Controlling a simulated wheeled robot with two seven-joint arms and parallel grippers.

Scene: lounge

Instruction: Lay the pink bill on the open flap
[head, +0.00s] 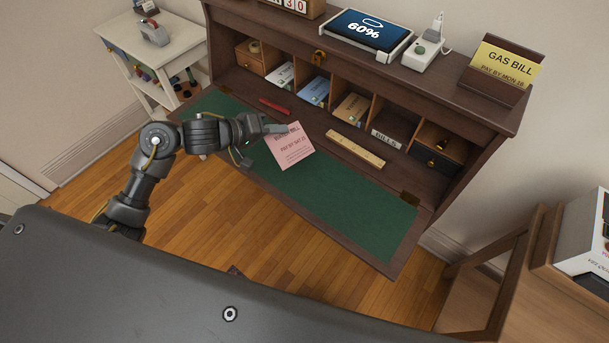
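The pink bill (291,150) is at the middle of the open flap (345,200), over its green inlay and near the hinge side. It looks flat, but I cannot tell whether all of it touches the flap. My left gripper (262,144) is just left of the bill, with its fingers spread apart. The upper finger overlaps the bill's top left corner and hides a little of it; the bill is not between both fingers. My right gripper is not in view.
A wooden ruler (355,149) and a red pen (275,106) lie near the pigeonholes. A bills slot (386,138) and a yellow gas bill (506,65) in a holder are at the right. The flap's right part is clear. A white side table (150,50) stands left.

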